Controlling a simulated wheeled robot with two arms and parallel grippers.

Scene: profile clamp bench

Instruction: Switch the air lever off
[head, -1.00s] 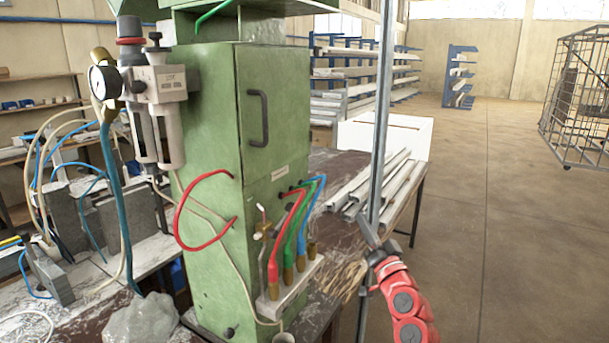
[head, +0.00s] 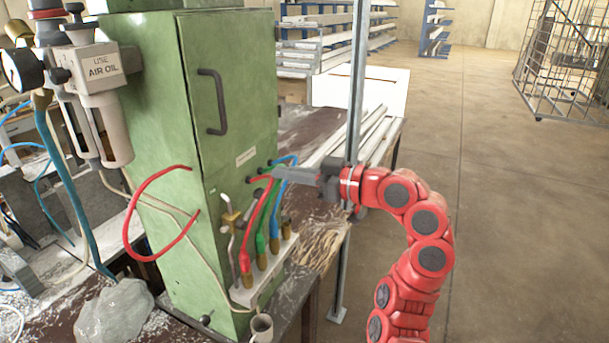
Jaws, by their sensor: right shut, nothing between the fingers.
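The air lever (head: 226,203) is a small thin handle on a brass valve (head: 232,219), low on the right face of the green cabinet. It stands left of the red, green and blue hoses. My right gripper (head: 280,173) comes in from the right with its grey fingers shut and empty. The fingers point left in front of the hose tops, above and to the right of the lever, and look apart from it. They partly cover the upper hoses. My left gripper is not in view.
The green cabinet (head: 150,100) has a dark handle (head: 213,100) on its front. Hoses with brass ends (head: 246,280) run into a pale manifold block (head: 270,268). A metal post (head: 358,80) stands behind my right arm. A grey cup (head: 262,328) sits below the manifold.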

